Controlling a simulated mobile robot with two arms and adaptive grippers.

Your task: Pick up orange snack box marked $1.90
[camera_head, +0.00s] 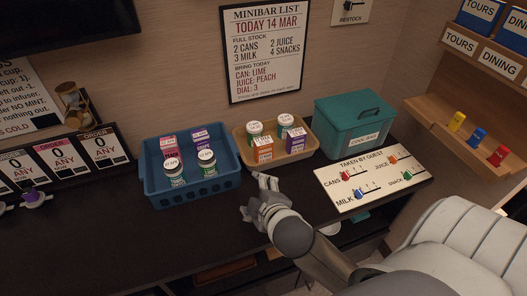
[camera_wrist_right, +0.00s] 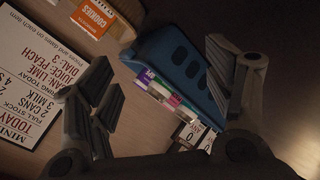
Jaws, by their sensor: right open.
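A small orange box (camera_head: 264,154) with a white top label stands at the front of the tan tray (camera_head: 243,150) in the head view. A second small box (camera_head: 296,145), orange and purple, stands to its right; their prices are too small to read. The right wrist view shows an orange box marked COOKIES (camera_wrist_right: 96,18) at the upper edge, partly cut off. My right gripper (camera_head: 257,198) is open and empty over the dark counter, in front of the tan tray and apart from the boxes. My left gripper is not in view.
White-lidded jars (camera_head: 285,121) stand behind the boxes. A blue basket (camera_head: 154,185) with jars and cartons is left of the tray. A teal cool bag (camera_head: 352,125) and a white board with coloured pegs (camera_head: 335,183) are right. The front counter is mostly clear.

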